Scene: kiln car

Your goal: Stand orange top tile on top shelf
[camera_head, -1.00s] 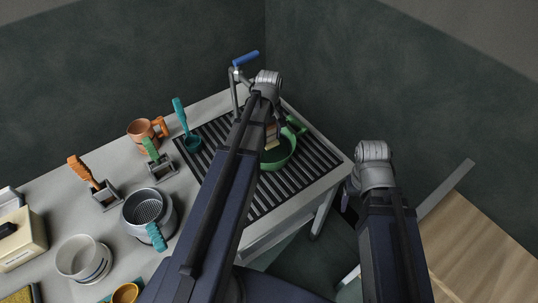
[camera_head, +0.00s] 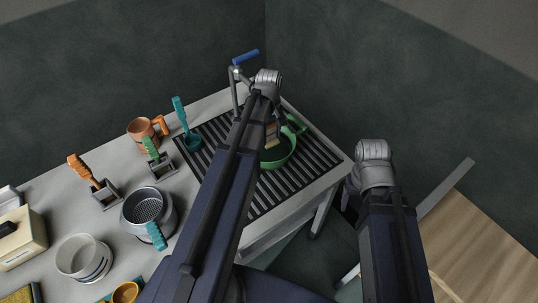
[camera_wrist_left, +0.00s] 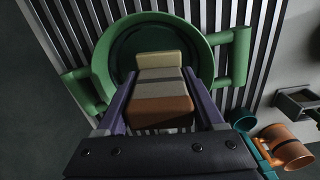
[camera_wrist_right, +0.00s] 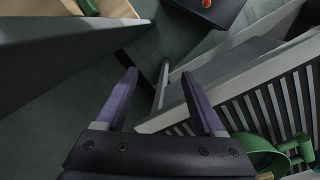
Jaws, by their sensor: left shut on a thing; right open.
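My left gripper (camera_wrist_left: 160,90) is shut on a block (camera_wrist_left: 161,108) banded orange-brown, grey and cream. It holds the block over a round green pan (camera_wrist_left: 112,62) with handles. In the head view the block (camera_head: 272,130) and green pan (camera_head: 288,157) are partly hidden by my left arm. I cannot tell whether the block touches the pan. My right gripper (camera_wrist_right: 160,78) is open and empty, off the table's right side. I see no clear tile shelf.
The green pan rests on a black slatted rack (camera_head: 315,160). A tap with a blue handle (camera_head: 246,57) stands behind. An orange mug (camera_head: 141,131), a teal ladle (camera_head: 181,112), and a grey strainer pot (camera_head: 133,222) stand left. A wooden surface (camera_head: 480,240) lies at right.

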